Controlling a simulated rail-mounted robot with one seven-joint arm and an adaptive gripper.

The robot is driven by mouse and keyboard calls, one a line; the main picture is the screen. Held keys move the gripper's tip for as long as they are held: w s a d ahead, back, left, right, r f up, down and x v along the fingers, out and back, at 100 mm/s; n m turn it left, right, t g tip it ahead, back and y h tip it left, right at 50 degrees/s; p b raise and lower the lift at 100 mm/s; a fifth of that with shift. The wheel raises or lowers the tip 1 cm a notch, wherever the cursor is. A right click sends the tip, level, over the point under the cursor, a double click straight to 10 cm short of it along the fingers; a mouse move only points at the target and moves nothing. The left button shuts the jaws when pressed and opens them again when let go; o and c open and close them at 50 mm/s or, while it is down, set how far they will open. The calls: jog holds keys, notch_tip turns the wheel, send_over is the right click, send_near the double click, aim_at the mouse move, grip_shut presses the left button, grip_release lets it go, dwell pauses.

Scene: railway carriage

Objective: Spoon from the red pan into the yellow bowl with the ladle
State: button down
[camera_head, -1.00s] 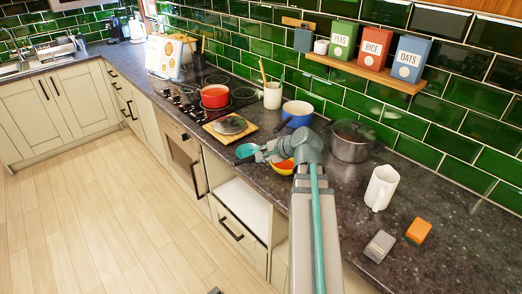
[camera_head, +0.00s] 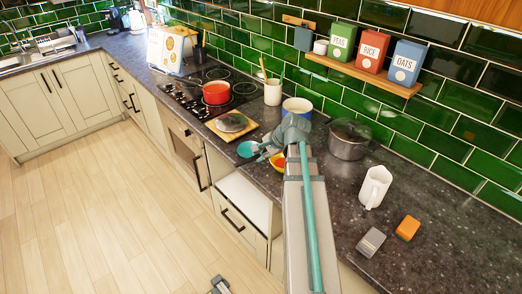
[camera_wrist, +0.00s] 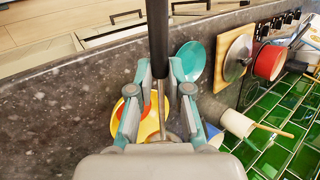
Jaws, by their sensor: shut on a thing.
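The red pan (camera_head: 216,92) stands on the black hob; it also shows in the wrist view (camera_wrist: 269,62). The yellow bowl (camera_wrist: 150,127) is on the counter below my gripper (camera_wrist: 158,76), with orange-red showing inside it. In the head view the bowl (camera_head: 277,164) is partly hidden by my arm. My gripper is shut on the ladle (camera_wrist: 157,35), holding its black handle. Its steel shaft points down over the bowl; its scoop is mostly hidden behind my wrist. In the head view my gripper (camera_head: 267,153) is beside the teal oval dish.
The teal oval dish (camera_head: 248,149) lies next to the bowl. A lid (camera_head: 231,123) rests on a wooden board nearby. A blue pot (camera_head: 297,107), a utensil crock (camera_head: 273,92) and a steel pot (camera_head: 348,141) stand behind. A white jug (camera_head: 375,187) is right.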

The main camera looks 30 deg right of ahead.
jog(key=shift+w+r+p, duration=0.1)
jog(key=shift+r+p, duration=0.15)
jog(key=shift+p, duration=0.05)
jog(key=shift+w+d+r+g, duration=0.1)
jog(key=shift+w+g, duration=0.2)
jog(key=shift+g, duration=0.4)
jog(key=shift+w+g, duration=0.2)
jog(key=shift+g, duration=1)
jog(key=shift+r+g+h, duration=0.2)
jog(key=shift+g+h, duration=0.1)
jog(key=shift+g, duration=0.7)
jog(key=shift+s+g, duration=0.3)
jog(key=shift+g, duration=0.2)
jog(key=shift+w+r, duration=0.1)
